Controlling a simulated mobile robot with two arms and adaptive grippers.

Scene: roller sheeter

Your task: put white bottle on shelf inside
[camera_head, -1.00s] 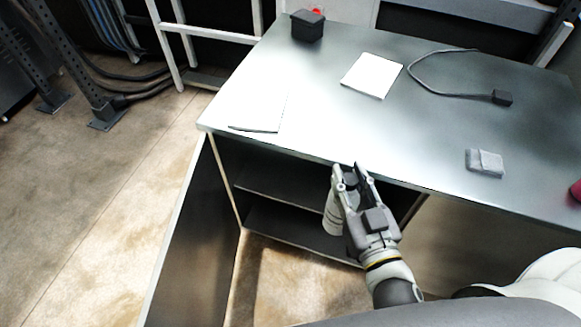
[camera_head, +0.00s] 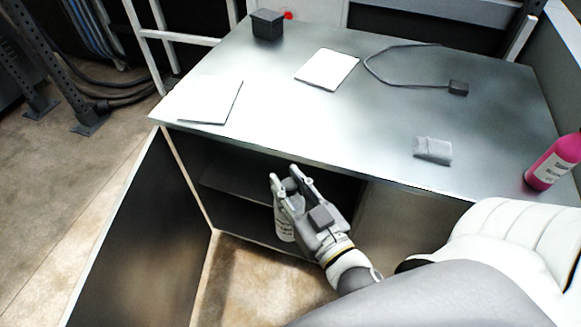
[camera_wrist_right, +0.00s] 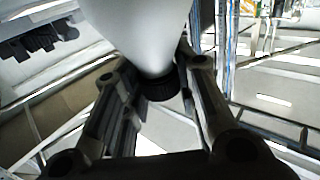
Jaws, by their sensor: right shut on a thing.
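My right gripper (camera_head: 283,180) is shut on the white bottle (camera_head: 284,226), which hangs below the fingers in front of the open cabinet. In the right wrist view the bottle (camera_wrist_right: 150,25) fills the top middle, with a dark cap end between the fingers (camera_wrist_right: 165,80). The cabinet's shelf (camera_head: 235,182) shows behind and left of the gripper, with a lower floor (camera_head: 240,220) under it. The gripper is just below the tabletop's front edge. Whether the bottle is past the cabinet opening is hard to tell. My left gripper is not in view.
The metal tabletop (camera_head: 270,95) holds a black box (camera_head: 267,25), papers (camera_head: 327,69), a cable with a dark plug (camera_head: 458,88), a grey cloth (camera_head: 433,150) and a pink bottle (camera_head: 555,160). An open cabinet door (camera_head: 140,240) stands at the left.

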